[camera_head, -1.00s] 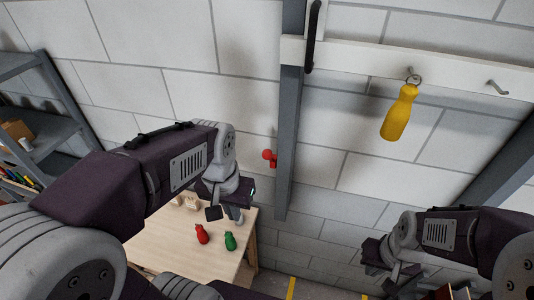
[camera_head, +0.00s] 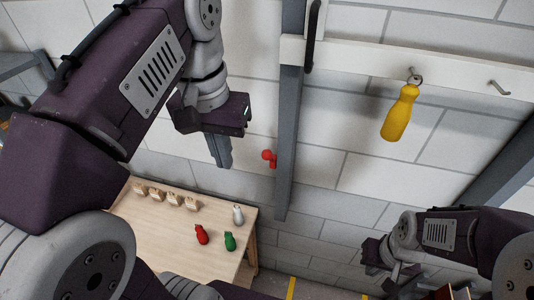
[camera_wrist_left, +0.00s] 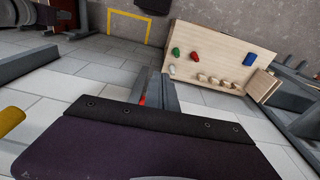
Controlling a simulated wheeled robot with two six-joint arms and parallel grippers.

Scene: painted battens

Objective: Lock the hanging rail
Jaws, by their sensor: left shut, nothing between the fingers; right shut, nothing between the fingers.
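The white hanging rail (camera_head: 440,64) runs across the wall at upper right, with hooks on it. A yellow bottle-shaped piece (camera_head: 399,114) hangs by a ring from one hook. A black handle (camera_head: 311,40) stands upright at the rail's left end, by a grey upright post (camera_head: 287,130). A small red knob (camera_head: 269,156) sticks out from the post's left side. My left gripper (camera_head: 222,158) is shut and empty, pointing down, left of the red knob and apart from it. It also shows in the left wrist view (camera_wrist_left: 157,88). My right gripper (camera_head: 378,262) is shut at lower right, away from the rail.
A wooden table (camera_head: 165,222) stands below, with a red piece (camera_head: 202,235), a green piece (camera_head: 230,241), a white piece (camera_head: 238,213) and several pale blocks (camera_head: 173,199). A grey shelf (camera_head: 18,64) is at far left.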

